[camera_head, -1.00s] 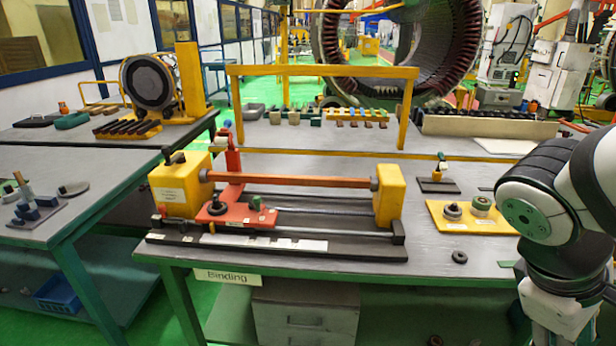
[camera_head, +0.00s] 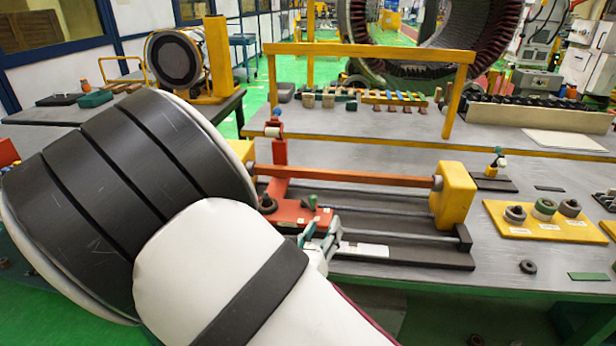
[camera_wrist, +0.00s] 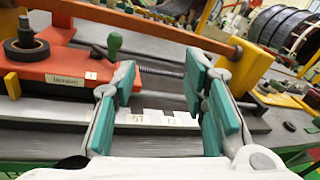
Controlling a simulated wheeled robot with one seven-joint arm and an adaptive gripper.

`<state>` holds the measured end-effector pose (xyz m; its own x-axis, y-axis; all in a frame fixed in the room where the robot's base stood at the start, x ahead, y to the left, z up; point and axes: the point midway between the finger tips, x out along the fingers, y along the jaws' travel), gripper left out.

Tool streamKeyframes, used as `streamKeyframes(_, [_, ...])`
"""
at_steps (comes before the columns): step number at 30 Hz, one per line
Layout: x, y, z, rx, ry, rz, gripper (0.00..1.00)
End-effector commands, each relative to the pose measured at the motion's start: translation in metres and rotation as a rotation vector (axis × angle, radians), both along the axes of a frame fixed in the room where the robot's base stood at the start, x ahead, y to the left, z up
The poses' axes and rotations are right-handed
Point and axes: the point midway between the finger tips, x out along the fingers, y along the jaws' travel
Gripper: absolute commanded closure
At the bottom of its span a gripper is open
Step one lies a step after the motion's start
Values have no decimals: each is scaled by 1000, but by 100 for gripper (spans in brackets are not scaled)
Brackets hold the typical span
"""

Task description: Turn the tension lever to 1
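An orange carriage (camera_head: 290,214) sits on the dark base of the binding machine. A small green-knobbed lever (camera_head: 311,203) stands near its right end; its knob also shows in the wrist view (camera_wrist: 114,42). A dark round knob (camera_wrist: 26,50) sits on the carriage to its left, with a small label beside it. I cannot read a setting 1 on the labels. My gripper (camera_head: 321,240) is at the carriage's front right. In the wrist view my gripper (camera_wrist: 166,103) is open, its teal pads apart and empty, with the green knob outside them, beyond the left finger.
An orange-brown bar (camera_head: 345,176) runs above the carriage to a yellow end block (camera_head: 455,195). A red upright (camera_head: 279,158) rises behind the carriage. A yellow plate (camera_head: 550,228) with several rings lies right. My arm hides the machine's left end.

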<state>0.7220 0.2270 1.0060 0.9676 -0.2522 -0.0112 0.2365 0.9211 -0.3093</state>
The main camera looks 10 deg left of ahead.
Motion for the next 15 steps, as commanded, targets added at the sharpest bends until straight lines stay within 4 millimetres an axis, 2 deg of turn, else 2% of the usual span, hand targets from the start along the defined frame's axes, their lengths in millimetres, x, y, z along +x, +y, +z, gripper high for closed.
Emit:
streamKeyframes(1, [-3, 13, -8, -40, 3, 50, 60])
streamKeyframes(5, [-6, 32, -18, -93, 7, 123, 60])
streamKeyframes(10, [3, 35, -20, -102, 7, 136, 60])
streamKeyframes(15, [31, 31, -20, -100, 6, 133, 60])
